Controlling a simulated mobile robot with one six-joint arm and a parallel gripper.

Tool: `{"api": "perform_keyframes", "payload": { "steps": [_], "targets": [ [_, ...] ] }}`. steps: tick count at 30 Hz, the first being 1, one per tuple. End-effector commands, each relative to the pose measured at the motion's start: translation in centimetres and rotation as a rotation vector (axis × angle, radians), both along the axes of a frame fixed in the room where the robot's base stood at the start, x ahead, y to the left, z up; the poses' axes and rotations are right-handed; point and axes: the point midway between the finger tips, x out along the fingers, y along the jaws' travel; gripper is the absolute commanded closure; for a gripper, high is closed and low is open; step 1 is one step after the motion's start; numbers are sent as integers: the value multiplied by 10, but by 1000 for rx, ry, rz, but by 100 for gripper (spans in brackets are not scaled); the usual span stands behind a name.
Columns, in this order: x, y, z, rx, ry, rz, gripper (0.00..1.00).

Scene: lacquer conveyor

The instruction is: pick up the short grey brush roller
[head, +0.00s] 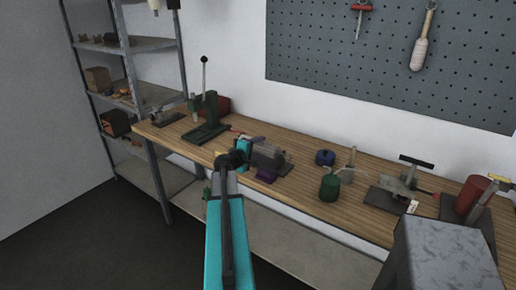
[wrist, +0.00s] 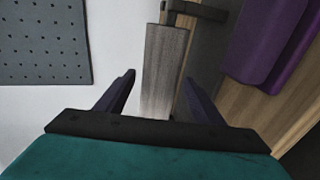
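The short grey brush roller (wrist: 166,65) is in the middle of the wrist view, with a dark bracket at its far end. My gripper (wrist: 158,85) is open, with one dark finger on each side of the roller's near part. A gap shows at the left finger. The right finger looks close to the roller, and I cannot tell whether it touches. In the head view my gripper (head: 246,150) is low over the workbench, beside a small grey item that seems to be the roller (head: 268,153); my arm partly hides this spot.
A purple block (wrist: 262,45) lies close to the right of the roller in the wrist view. The wooden workbench (head: 335,207) also carries a green lever press (head: 207,122), a blue roll (head: 325,157), a green jar (head: 330,187) and a clamp tool (head: 400,185). A pegboard (head: 390,70) hangs behind.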

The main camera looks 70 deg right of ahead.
Motion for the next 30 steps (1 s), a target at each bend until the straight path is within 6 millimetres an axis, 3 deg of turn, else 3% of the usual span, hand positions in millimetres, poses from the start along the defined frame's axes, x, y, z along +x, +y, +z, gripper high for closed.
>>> {"api": "perform_keyframes", "payload": {
  "steps": [1,8,20,30],
  "targets": [
    [0,0,0,0,0,0,48],
    [0,0,0,0,0,0,86],
    [0,0,3,-1,-1,1,86],
    [1,0,25,-2,-2,1,86]
  ]
}}
